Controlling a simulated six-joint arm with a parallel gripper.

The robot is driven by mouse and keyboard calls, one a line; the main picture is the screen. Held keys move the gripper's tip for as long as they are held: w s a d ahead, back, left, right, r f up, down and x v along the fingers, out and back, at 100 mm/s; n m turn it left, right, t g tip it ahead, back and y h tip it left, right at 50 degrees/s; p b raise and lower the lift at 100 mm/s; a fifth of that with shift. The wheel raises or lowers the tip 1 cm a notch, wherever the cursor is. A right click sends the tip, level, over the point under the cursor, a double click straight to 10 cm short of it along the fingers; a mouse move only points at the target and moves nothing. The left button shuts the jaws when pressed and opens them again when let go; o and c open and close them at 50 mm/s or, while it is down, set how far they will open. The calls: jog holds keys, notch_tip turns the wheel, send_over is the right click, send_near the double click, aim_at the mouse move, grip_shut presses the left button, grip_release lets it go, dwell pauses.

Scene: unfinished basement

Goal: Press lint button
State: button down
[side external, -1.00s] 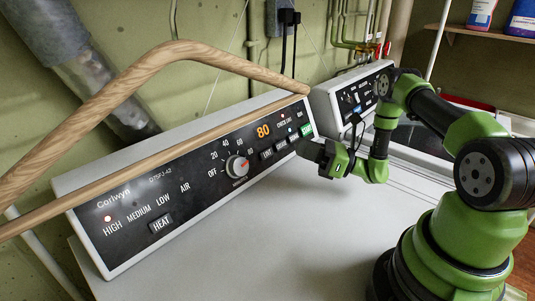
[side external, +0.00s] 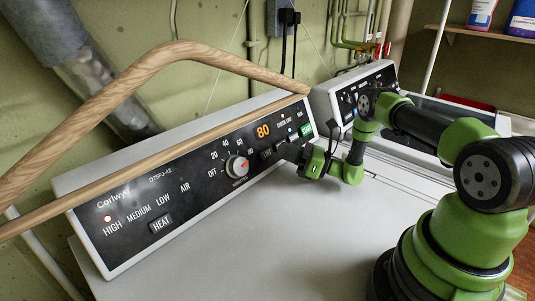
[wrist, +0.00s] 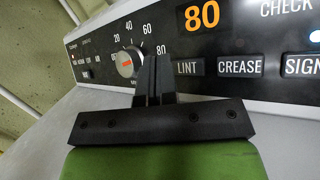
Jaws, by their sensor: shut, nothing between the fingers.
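The LINT button (wrist: 188,69) is a dark rectangle with pale letters on the dryer's black control panel. In the wrist view it sits just right of the fingertips of my gripper (wrist: 154,62). My gripper is shut and empty, its fingers pointing at the panel between the round dial and the LINT button. I cannot tell whether the fingertips touch the panel. In the side view my gripper (side external: 285,150) is in front of the panel's right part and hides some of the buttons there; the LINT button (side external: 266,154) shows just left of the fingers.
The CREASE button (wrist: 240,66) and SIGNAL button (wrist: 303,65) are right of LINT. A silver dial (side external: 237,166) is left of it, and an orange 80 display (side external: 263,131) above. A wooden rail (side external: 170,150) crosses before the panel. The white dryer top (side external: 260,235) is clear.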

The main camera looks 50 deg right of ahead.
jog(key=shift+w+f, duration=0.25)
jog(key=shift+w, duration=0.3)
jog(key=shift+w+f, duration=0.25)
jog(key=shift+w, duration=0.25)
jog(key=shift+w, duration=0.1)
dwell(1.3)
jog(key=shift+w+f, duration=0.2)
jog(key=shift+w, duration=0.1)
jog(key=shift+w+f, duration=0.2)
jog(key=shift+w, duration=0.2)
dwell(0.5)
jog(key=shift+s, duration=0.1)
jog(key=shift+s+r, duration=0.4)
jog(key=shift+s, duration=0.3)
jog(key=shift+s+r, duration=0.35)
jog(key=shift+s, duration=0.4)
jog(key=shift+s+r, duration=0.4)
jog(key=shift+s, duration=0.35)
jog(key=shift+s+r, duration=0.35)
jog(key=shift+s, duration=0.4)
